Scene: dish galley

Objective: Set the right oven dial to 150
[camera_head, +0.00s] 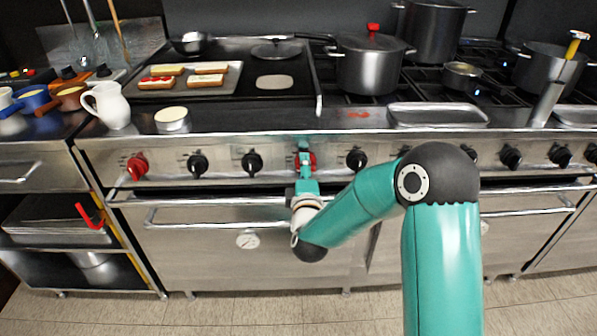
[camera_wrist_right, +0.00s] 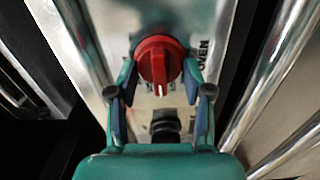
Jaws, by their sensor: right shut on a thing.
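The right oven dial (camera_head: 312,161) is a red knob on the steel front panel of the range. In the right wrist view the red dial (camera_wrist_right: 158,57) sits between the two fingers, with a pale mark at its lower edge and the word OVEN beside it. My right gripper (camera_head: 305,158) is shut on this dial; its fingers also show in the wrist view (camera_wrist_right: 160,72). The numbers around the dial are too small or hidden to read. My left gripper is in neither view.
Another red dial (camera_head: 136,166) is at the left end of the panel. Black knobs (camera_head: 252,163) flank the gripped dial. An oven door handle (camera_head: 215,222) runs below. A white jug (camera_head: 108,105), a tray of toasts (camera_head: 190,92) and pots (camera_head: 370,65) stand above.

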